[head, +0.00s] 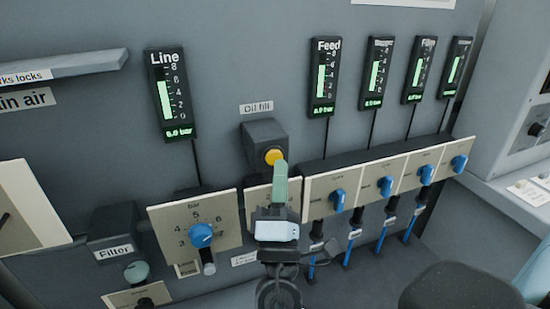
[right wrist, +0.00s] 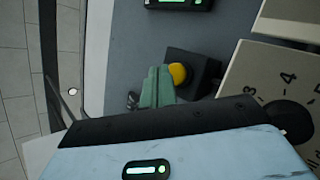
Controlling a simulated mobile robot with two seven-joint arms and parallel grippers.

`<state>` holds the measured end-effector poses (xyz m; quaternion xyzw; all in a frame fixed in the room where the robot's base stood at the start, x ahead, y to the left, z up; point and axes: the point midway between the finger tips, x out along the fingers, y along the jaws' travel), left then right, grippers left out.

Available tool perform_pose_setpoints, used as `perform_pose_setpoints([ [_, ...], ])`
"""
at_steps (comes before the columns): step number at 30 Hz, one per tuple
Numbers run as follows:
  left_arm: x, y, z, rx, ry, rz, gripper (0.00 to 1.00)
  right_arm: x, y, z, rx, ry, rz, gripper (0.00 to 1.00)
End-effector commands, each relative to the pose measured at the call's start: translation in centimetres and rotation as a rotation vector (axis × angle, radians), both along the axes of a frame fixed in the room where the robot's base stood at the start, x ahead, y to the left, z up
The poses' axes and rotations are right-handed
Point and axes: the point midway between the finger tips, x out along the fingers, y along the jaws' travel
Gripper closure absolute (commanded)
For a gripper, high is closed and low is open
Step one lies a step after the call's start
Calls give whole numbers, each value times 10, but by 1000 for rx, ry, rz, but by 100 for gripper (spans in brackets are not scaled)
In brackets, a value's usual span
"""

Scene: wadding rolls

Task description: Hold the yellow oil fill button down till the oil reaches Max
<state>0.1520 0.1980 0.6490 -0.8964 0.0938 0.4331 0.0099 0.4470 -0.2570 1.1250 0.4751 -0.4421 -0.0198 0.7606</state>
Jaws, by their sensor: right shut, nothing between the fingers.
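The yellow oil fill button (head: 272,156) sits on the front of a dark box (head: 262,134) under the "Oil fill" label (head: 257,107). It also shows in the right wrist view (right wrist: 178,73). My right gripper (head: 281,166) is shut and empty, its green fingers pointing up at the button. The fingertips overlap the button's lower edge in the head view and lie right beside it in the right wrist view (right wrist: 159,74). I cannot tell whether they touch or press it. No Max mark or oil level is readable; my gripper covers part of the plate below. My left gripper is not in view.
A Line gauge (head: 171,95) reading 6.0 bar is at left, above a blue knob (head: 201,235) on a pressure plate. The Feed gauge (head: 324,78) and several others are at right, above plates with blue knobs (head: 338,201). A filter unit (head: 112,233) is at lower left.

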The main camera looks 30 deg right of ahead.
Motion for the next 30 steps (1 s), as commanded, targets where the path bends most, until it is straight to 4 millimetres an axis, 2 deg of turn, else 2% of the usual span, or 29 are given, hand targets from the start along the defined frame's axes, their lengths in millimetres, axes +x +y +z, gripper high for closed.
perform_pose_setpoints([
  [30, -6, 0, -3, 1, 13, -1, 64, 0, 0, 0, 0, 0, 0, 100],
])
